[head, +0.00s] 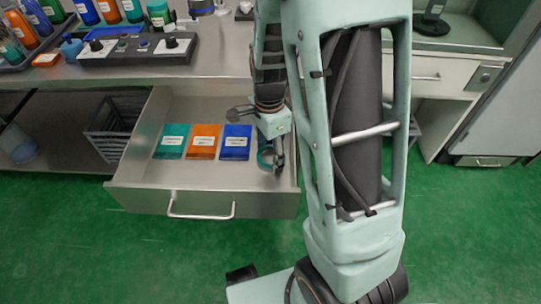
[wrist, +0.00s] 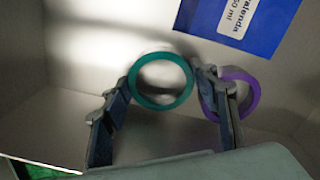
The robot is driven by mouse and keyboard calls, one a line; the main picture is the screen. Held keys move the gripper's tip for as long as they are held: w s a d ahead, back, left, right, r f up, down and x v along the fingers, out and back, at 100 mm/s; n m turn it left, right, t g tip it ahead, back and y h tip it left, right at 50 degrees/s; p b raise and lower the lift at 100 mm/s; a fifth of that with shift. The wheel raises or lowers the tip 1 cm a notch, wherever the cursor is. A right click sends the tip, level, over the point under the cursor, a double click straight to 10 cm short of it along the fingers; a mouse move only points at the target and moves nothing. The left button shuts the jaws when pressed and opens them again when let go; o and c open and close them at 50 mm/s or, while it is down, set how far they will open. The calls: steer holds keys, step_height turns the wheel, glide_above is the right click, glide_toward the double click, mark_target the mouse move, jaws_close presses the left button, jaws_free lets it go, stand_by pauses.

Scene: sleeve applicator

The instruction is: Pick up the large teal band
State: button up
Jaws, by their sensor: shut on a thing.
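The teal band (wrist: 161,104) is a round ring between the two fingers of my gripper (wrist: 165,98) in the wrist view. The fingers are shut on it from both sides, and its open middle faces the camera. In the head view the teal band (head: 265,157) shows partly at my gripper (head: 272,165), inside the open drawer (head: 150,190). A purple band (wrist: 250,90) lies right beside it, partly hidden behind the right finger. I cannot tell whether the teal band touches the drawer floor.
A blue packet (head: 236,142), an orange packet (head: 203,142) and a teal packet (head: 171,141) lie in a row in the drawer. The drawer's walls are close to my gripper. A control panel (head: 135,48) and several coloured bottles stand on the counter (head: 220,55).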

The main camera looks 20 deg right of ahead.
step_height(320, 180, up, 18)
steer(key=p, duration=0.5)
steer(key=shift+p, duration=0.35)
steer(key=shift+r+p, duration=0.65)
steer(key=shift+p, duration=0.05)
